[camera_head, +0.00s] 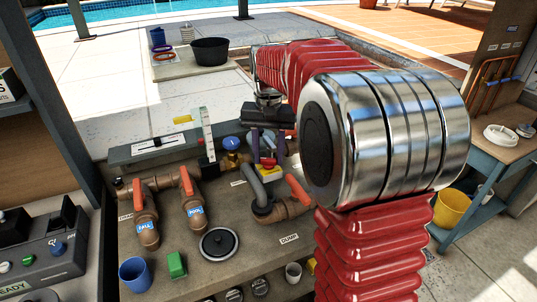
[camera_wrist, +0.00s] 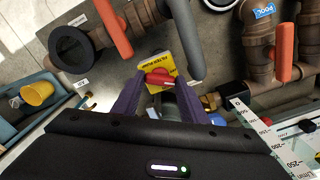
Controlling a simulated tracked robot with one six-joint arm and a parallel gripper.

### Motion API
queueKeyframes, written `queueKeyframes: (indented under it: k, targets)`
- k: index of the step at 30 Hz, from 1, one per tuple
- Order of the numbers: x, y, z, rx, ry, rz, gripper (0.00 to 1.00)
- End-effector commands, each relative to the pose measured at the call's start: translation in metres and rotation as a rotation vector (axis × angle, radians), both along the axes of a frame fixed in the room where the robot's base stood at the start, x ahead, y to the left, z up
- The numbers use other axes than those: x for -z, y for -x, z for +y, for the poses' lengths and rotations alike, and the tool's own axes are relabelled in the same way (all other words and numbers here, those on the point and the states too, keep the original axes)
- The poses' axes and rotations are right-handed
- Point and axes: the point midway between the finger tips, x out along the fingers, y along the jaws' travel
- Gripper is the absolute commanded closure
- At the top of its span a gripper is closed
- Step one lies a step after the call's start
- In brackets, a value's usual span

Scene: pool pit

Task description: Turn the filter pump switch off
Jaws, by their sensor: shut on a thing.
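The filter pump switch is a red knob (camera_wrist: 158,77) on a yellow plate (camera_wrist: 156,62) lettered FILTER PUMP. In the head view the red knob (camera_head: 268,161) and yellow plate (camera_head: 270,170) show just below my gripper (camera_head: 266,145), behind the grey pipe bend. In the wrist view the purple fingers of my gripper (camera_wrist: 163,88) reach down on both sides of the red knob and are shut on it. The knob's handle lies roughly across the picture. Its near part is partly hidden between the fingers, and I cannot read an on or off mark.
A grey pipe (camera_wrist: 184,38) passes close by the fingers. Orange-handled valves (camera_head: 189,190) stand to the left and one (camera_head: 298,190) to the right. A blue-knobbed valve (camera_head: 232,144) and an upright scale (camera_head: 208,134) are close on the left. A blue cup (camera_head: 135,274) stands at the front left.

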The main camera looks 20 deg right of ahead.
Motion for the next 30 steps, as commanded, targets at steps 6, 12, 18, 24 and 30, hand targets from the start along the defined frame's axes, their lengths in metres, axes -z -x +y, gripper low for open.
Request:
queueKeyframes:
  k: [6, 12, 18, 24, 30]
  targets:
    - [-0.0014, -0.0013, -0.0003, -0.202, 0.002, -0.006, 0.83]
    - [-0.0015, -0.0014, -0.0002, -0.367, 0.002, -0.006, 0.83]
    - [-0.0016, -0.0015, -0.0001, -0.482, 0.002, -0.006, 0.83]
    - [-0.0017, -0.0015, 0.0000, -0.539, 0.002, -0.007, 0.83]
    - [-0.0018, -0.0016, 0.0002, -0.553, 0.002, -0.007, 0.83]
